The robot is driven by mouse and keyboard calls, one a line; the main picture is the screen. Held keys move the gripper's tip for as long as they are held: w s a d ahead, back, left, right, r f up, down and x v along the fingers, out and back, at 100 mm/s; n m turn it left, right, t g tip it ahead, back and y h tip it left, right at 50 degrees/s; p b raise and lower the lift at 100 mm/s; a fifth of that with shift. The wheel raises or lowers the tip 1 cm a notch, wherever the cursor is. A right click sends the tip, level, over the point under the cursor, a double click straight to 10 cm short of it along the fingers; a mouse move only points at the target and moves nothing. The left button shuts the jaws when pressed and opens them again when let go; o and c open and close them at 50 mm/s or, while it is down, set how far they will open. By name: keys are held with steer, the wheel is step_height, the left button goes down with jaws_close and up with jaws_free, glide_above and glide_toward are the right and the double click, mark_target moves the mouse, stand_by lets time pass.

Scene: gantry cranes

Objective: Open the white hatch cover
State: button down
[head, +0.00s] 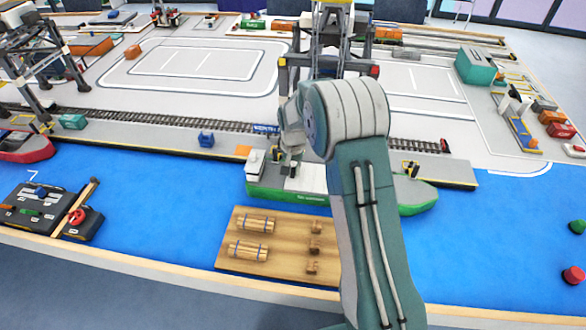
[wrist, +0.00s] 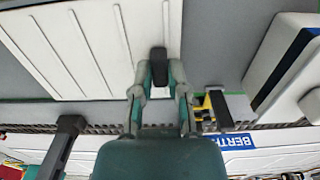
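The white hatch cover (head: 305,178) lies on the deck of a green ship (head: 268,192) in the head view. It fills the upper left of the wrist view as a ribbed white panel (wrist: 85,45). A small dark upright piece, perhaps its handle (wrist: 158,62), shows against its right part. My gripper (wrist: 159,78) has a finger on either side of this piece, with the tips close to it. I cannot tell whether they touch it. In the head view my gripper (head: 291,158) is above the ship near the cover, partly hidden by my arm.
A white bridge block (head: 255,163) stands at the ship's left end. A gantry crane (head: 330,50) rises behind my arm. A quay with a rail track (head: 180,120) runs behind the ship. A wooden raft with log bundles (head: 265,238) lies in front. Blue water is open on the right.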

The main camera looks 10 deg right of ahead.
steer(key=s+d, duration=0.2)
steer(key=d, duration=0.2)
steer(key=s+d, duration=0.2)
steer(key=d, duration=0.3)
steer(key=s+d, duration=0.2)
steer(key=d, duration=0.3)
steer(key=shift+s+d+f, duration=0.1)
steer(key=shift+d, duration=0.1)
steer(key=c, duration=0.6)
jaws_free()
steer(key=shift+c, duration=0.2)
step_height(320, 180, up, 12)
